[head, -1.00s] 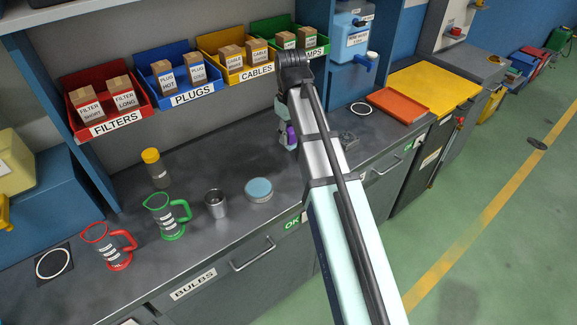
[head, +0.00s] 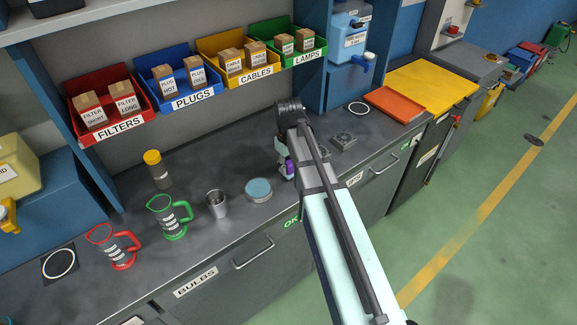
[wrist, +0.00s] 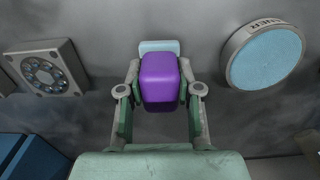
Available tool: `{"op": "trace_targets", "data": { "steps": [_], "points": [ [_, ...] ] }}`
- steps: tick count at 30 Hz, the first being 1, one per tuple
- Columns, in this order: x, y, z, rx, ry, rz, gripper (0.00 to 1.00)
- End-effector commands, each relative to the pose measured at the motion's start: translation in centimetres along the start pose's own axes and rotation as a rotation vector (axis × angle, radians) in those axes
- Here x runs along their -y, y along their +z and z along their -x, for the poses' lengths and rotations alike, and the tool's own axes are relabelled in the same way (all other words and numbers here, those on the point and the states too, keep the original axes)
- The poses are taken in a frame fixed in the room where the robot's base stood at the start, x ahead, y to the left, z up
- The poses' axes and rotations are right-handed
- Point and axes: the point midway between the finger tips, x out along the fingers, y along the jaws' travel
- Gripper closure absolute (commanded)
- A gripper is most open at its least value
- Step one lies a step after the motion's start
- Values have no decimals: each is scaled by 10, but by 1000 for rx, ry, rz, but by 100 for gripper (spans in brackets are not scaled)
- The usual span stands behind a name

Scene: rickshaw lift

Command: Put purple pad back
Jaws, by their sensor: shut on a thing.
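My gripper (wrist: 160,95) is shut on the purple pad (wrist: 160,80), which sits between its two fingers in the wrist view. A pale blue piece (wrist: 160,46) shows just beyond the pad; I cannot tell whether it is joined to it. In the head view a bit of the purple pad (head: 289,168) shows beside my arm, over the grey counter, right of a round tin with a blue top (head: 258,188). I cannot tell whether the pad touches the counter. The tin (wrist: 263,57) is at the right of the wrist view.
A grey square device with a ring of holes (wrist: 45,70) lies to the left in the wrist view, and on the counter behind my arm in the head view (head: 342,140). A metal cup (head: 216,205), green jug (head: 172,217) and red jug (head: 113,247) stand left. Bins (head: 115,112) line the back.

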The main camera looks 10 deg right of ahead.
Motion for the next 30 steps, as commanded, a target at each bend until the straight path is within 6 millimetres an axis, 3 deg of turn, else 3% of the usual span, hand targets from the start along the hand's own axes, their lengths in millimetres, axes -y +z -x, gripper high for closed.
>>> {"op": "trace_targets", "data": {
  "steps": [3,15,16,18,30],
  "points": [
    [0,0,-9,1,0,0,100],
    [0,0,-14,0,0,0,100],
    [0,0,-14,0,0,0,62],
    [0,0,-13,-1,0,0,41],
    [0,0,-9,-1,0,0,41]
  ]
}}
